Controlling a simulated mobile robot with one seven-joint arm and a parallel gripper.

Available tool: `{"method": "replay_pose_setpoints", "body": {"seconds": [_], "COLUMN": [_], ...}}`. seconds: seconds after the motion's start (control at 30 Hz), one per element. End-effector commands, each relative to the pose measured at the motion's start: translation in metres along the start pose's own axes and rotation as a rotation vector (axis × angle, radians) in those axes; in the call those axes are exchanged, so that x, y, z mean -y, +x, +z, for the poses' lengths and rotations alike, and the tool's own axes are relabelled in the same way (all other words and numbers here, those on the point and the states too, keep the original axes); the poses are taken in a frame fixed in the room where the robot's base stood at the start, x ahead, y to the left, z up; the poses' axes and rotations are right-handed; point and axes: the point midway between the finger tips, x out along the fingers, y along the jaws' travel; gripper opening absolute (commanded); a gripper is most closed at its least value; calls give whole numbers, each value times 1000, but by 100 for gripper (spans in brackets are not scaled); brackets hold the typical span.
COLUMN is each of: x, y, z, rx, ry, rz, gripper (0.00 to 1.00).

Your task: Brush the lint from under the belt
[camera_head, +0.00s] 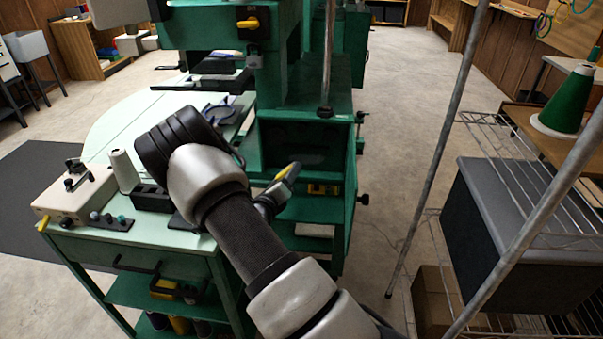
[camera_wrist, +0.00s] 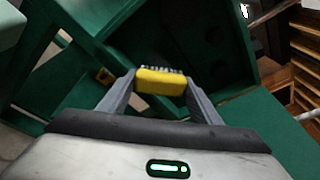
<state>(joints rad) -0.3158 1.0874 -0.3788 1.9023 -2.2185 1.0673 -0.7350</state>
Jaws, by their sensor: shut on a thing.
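My gripper (camera_wrist: 160,88) is shut on a yellow brush (camera_wrist: 161,82) in the wrist view. The brush's bristles point away from the gripper, toward the green machine housing. In the head view the yellow brush (camera_head: 288,173) shows at the end of my arm, in front of the open side of the green machine (camera_head: 303,88). I cannot tell whether the bristles touch anything. I cannot make out the belt or any lint in either view.
A pale green table (camera_head: 150,226) with a beige control box (camera_head: 75,193) and a white thread cone (camera_head: 124,170) stands left of my arm. A wire rack (camera_head: 505,140) with a dark bin (camera_head: 500,215) stands at the right. Metal poles (camera_head: 440,150) rise between rack and machine.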

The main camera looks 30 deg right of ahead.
Motion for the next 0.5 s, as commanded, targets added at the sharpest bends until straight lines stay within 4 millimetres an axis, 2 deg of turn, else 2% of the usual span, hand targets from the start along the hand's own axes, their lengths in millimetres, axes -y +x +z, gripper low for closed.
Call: {"method": "replay_pose_setpoints", "body": {"seconds": [0.13, 0.27, 0.5], "x": [-19, -23, -24], "y": [0, 5, 28], "z": [2, 4, 9], "rx": [84, 104, 102], "ry": [-6, -2, -1], "rz": [32, 38, 36], "gripper": [40, 40, 40]}}
